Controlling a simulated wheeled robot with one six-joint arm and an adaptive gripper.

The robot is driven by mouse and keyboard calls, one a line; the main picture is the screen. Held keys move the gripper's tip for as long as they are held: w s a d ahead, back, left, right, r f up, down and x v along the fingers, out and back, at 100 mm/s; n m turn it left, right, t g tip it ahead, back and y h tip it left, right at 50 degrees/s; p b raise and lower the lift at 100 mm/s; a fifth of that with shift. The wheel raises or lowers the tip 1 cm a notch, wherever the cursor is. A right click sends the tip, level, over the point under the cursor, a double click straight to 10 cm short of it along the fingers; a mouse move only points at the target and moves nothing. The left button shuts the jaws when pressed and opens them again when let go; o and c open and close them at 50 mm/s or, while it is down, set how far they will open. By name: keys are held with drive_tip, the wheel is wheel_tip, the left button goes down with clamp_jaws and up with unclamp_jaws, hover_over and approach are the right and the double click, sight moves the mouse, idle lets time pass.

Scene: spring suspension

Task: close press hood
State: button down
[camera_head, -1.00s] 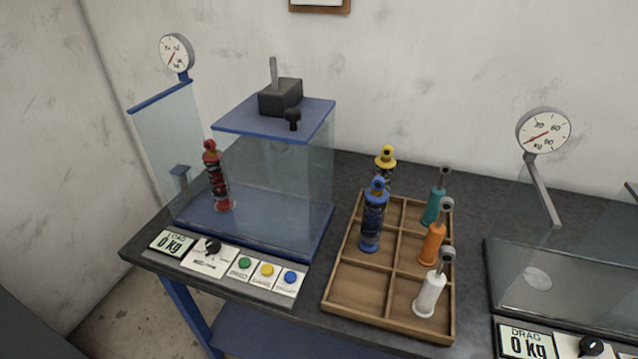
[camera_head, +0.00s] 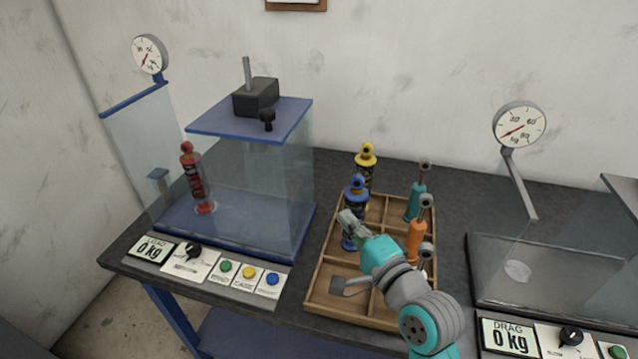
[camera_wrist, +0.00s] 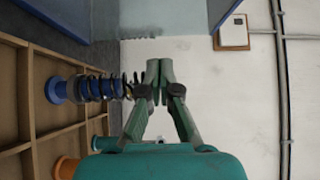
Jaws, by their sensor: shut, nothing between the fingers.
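The press (camera_head: 250,249) stands at the left of the bench, with a blue base and clear walls. Its blue top plate (camera_head: 290,108) carries a dark block (camera_head: 255,97) with a rod and a black knob (camera_head: 267,121) at the front edge. A clear pane with a blue top rail (camera_head: 140,100) stands at the left side, apart from the top plate. A red spring damper (camera_head: 195,180) stands upright on the base near the left side. My gripper (camera_head: 346,218) is shut and empty, in front of the blue damper in the head view; its fingertips meet in the wrist view (camera_wrist: 159,70).
A wooden tray (camera_head: 330,297) right of the press holds blue (camera_head: 356,190), yellow (camera_head: 366,158), teal (camera_head: 415,203) and orange (camera_head: 414,240) dampers. A second clear machine (camera_head: 540,285) stands at the right. Buttons (camera_head: 249,273) and a dial (camera_head: 193,252) line the press front.

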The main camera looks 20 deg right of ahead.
drive_tip(key=r, duration=0.1)
approach(298, 174)
drive_tip(key=w+d, duration=0.3)
drive_tip(key=w, duration=0.1)
drive_tip(key=a, duration=0.1)
drive_tip(key=w+a, duration=0.1)
drive_tip(key=shift+w+a+f+y, duration=0.1)
drive_tip(key=shift+w+a+y, duration=0.15)
drive_tip(key=shift+w+y, duration=0.05)
drive_tip(key=shift+w+a, duration=0.35)
drive_tip(key=shift+a, duration=0.15)
drive_tip(key=w+a, duration=0.4)
drive_tip(key=a, duration=0.1)
drive_tip(key=w+a, duration=0.4)
drive_tip(key=a, duration=0.2)
drive_tip(key=w+a, duration=0.4)
drive_tip(key=a, duration=0.2)
drive_tip(key=shift+w, duration=0.25)
drive_tip(key=shift+a+r, duration=0.1)
drive_tip(key=shift+r, duration=0.1)
